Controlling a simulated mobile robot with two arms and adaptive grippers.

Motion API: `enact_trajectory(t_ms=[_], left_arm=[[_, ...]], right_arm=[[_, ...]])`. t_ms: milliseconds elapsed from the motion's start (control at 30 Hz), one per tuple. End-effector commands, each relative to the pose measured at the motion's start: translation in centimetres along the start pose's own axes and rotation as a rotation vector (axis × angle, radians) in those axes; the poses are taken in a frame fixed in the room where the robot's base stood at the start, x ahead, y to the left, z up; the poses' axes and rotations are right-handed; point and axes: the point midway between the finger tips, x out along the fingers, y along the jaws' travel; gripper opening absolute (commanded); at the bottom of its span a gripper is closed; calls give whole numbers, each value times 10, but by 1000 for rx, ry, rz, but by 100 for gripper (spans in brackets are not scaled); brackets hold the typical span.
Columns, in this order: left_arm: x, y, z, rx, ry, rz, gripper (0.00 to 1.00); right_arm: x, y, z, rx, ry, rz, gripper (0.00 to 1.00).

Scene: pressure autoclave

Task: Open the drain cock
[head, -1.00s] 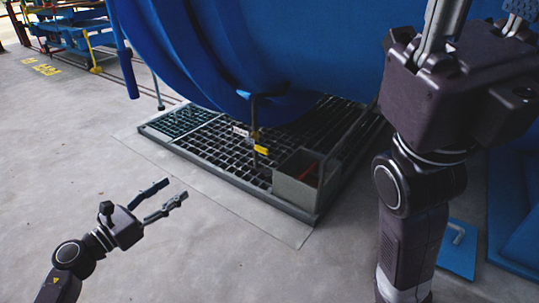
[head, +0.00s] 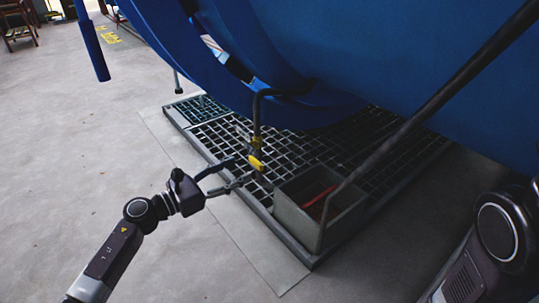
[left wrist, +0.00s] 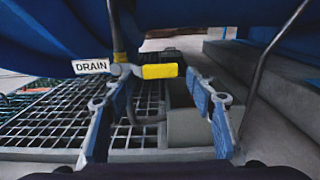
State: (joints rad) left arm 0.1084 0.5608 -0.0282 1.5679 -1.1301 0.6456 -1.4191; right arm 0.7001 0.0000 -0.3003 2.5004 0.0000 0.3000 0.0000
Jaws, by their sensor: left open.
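The drain cock has a yellow lever (head: 256,163) on a thin pipe hanging under the blue vessel. In the left wrist view the lever (left wrist: 160,71) points sideways to the right from the valve body (left wrist: 123,71), beside a white "DRAIN" tag (left wrist: 91,66). My left gripper (head: 245,169) is open and empty, its fingertips just left of the lever in the head view. In the left wrist view its fingers (left wrist: 155,80) stand wide on either side, with the lever between and beyond them; contact is not visible. My right gripper is out of view.
The blue vessel (head: 330,45) hangs low over the grating (head: 215,140). A grey box (head: 300,218) with something red inside stands on the grating near the cock. A slanted dark rod (head: 430,105) crosses at the right. The floor (head: 70,160) at left is clear.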

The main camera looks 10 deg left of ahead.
Motion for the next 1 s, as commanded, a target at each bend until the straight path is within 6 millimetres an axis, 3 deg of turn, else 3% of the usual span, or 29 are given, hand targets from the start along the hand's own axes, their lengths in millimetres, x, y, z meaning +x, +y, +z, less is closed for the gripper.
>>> enact_trajectory(t_ms=[500,900,1000], left_arm=[[68,0,-2,-1,-3,0,51],[76,0,0,-1,0,0,51],[76,0,0,-1,0,0,40]], right_arm=[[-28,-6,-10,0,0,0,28],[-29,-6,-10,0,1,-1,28],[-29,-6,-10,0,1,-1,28]])
